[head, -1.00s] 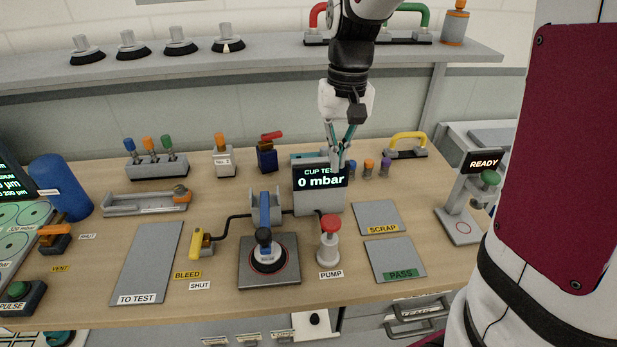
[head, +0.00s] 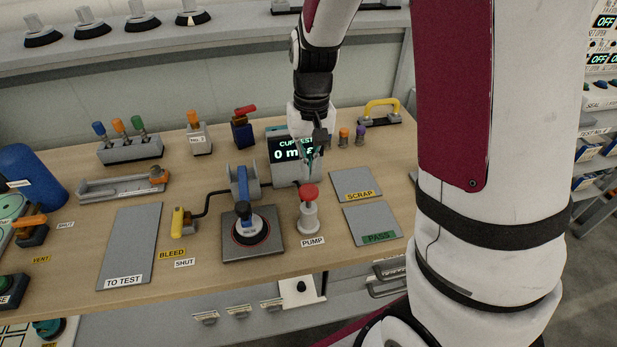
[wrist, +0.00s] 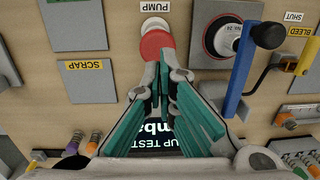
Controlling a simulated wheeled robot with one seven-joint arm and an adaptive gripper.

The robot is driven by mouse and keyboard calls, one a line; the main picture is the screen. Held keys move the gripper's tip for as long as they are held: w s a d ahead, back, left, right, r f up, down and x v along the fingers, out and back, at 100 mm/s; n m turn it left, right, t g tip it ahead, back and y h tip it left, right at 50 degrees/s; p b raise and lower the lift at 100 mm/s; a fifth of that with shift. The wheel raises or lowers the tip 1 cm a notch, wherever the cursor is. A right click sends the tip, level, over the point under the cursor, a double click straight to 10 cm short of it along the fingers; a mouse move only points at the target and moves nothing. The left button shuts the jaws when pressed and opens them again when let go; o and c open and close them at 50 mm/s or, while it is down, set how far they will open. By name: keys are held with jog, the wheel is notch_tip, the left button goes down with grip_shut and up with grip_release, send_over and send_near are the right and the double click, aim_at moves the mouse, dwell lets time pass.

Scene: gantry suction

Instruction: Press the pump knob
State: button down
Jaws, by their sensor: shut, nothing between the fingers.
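The pump knob (head: 308,193) is a red cap on a whitish-grey cylindrical body, standing on the bench behind the PUMP label (head: 312,242). In the wrist view the red knob (wrist: 154,44) lies just beyond my fingertips. My gripper (head: 311,174) is shut and empty, pointing down just above and behind the knob in the head view. Its teal-padded fingers also show in the wrist view (wrist: 163,72), with the tips close to the knob's edge. I cannot tell whether they touch it. My gripper partly covers the cup test display (head: 284,150).
A suction cup with a dark knob (head: 245,228) sits on a grey plate left of the pump, beside a blue lever (head: 240,183). The SCRAP pad (head: 354,184) and PASS pad (head: 371,222) lie to the right. The TO TEST pad (head: 130,245) is bare.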

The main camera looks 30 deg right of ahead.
aim_at(308, 188)
jog(key=shift+s+a+f, duration=0.1)
jog(key=shift+f, duration=2.1)
notch_tip(308, 188, down, 4)
jog(key=shift+r+b, duration=0.1)
jog(key=shift+b, duration=0.35)
jog(key=shift+r, duration=0.1)
jog(key=shift+r, duration=0.2)
notch_tip(308, 188, up, 14)
jog(key=p, duration=0.1)
jog(key=shift+w+d+f, duration=0.15)
jog(key=shift+w+d, duration=0.1)
jog(key=shift+d, duration=0.2)
jog(key=shift+p, duration=0.3)
